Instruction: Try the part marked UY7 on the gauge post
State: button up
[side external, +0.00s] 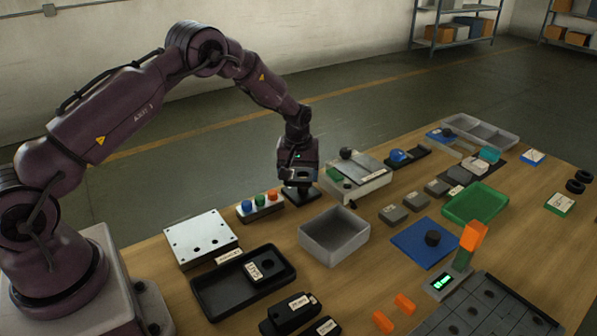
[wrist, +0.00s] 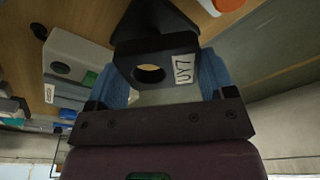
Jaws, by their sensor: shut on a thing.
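My gripper (side external: 299,178) hangs over the far side of the table. In the wrist view its blue pads (wrist: 165,75) are shut on a black block marked UY7 (wrist: 160,50), with a round hole in its face and a white label. In the side view the block is hard to separate from the dark gripper and a black base-like shape (side external: 301,193) right below it. I cannot tell whether that shape is the gauge post or whether block and shape touch. A green post (side external: 463,258) carrying an orange block stands on a grey unit with a lit display (side external: 440,282).
An empty grey bin (side external: 334,238) stands close in front of my gripper. A button box (side external: 260,205) is to its left and a grey fixture (side external: 357,178) to its right. A black tray (side external: 205,290) holds a labelled black block. A blue plate (side external: 415,245) and green tray (side external: 490,204) lie to the right.

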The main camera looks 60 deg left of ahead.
jog(key=shift+f, duration=1.4)
dwell(1.2)
jog(key=shift+r, duration=0.15)
dwell(0.4)
jog(key=shift+r, duration=3.4)
